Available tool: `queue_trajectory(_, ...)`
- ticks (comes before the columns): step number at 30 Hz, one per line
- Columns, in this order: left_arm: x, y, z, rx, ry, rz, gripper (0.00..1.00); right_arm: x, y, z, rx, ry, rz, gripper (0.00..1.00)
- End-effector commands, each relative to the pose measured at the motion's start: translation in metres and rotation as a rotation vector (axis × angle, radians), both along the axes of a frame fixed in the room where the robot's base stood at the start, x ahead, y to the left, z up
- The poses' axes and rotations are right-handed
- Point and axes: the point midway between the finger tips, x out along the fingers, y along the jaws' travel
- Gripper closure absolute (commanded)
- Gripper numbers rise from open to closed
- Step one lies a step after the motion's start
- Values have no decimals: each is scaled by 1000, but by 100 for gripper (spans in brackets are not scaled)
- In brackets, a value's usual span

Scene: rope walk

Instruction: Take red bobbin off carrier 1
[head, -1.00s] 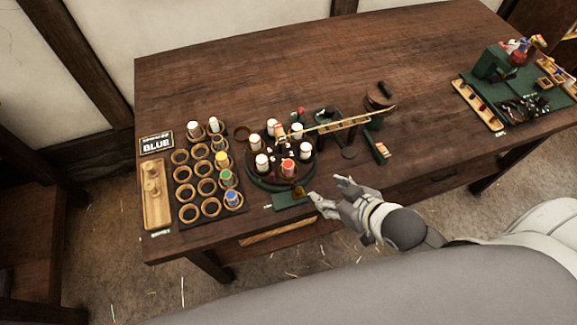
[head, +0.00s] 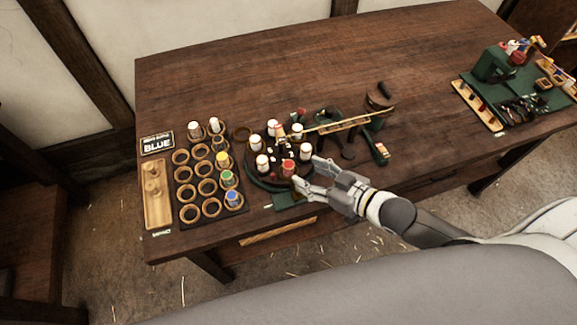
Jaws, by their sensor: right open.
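The red bobbin (head: 288,168) stands upright on the near side of the round dark braiding plate (head: 255,178). Several white bobbins (head: 262,162) stand on the other carriers around it. I cannot read which carrier number is under the red one. My right gripper (head: 304,173) is open, with its fingertips just right of the red bobbin. Its near finger hides part of the plate's right rim. I cannot tell whether it touches the bobbin. My left gripper is not in view.
A rack (head: 186,212) of round holders with several coloured and white bobbins stands left of the plate. A green tool board (head: 545,100) is at the right. The table's back is clear.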

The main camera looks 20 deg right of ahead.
Motion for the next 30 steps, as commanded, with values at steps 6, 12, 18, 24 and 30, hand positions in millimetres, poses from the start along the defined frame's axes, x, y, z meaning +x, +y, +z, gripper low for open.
queue_trajectory(6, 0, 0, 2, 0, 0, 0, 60, 7, 5, -3, -1, 0, 0, 47)
queue_trajectory(12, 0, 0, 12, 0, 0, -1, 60, 24, 16, -5, -1, 0, 0, 47)
queue_trajectory(18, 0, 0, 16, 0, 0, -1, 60, 42, 28, -15, -1, 0, 0, 47)
queue_trajectory(24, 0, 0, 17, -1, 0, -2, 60, 47, 32, -19, -1, 0, 3, 47)
queue_trajectory(30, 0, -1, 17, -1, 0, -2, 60, 46, 32, -19, -1, 0, 3, 51)
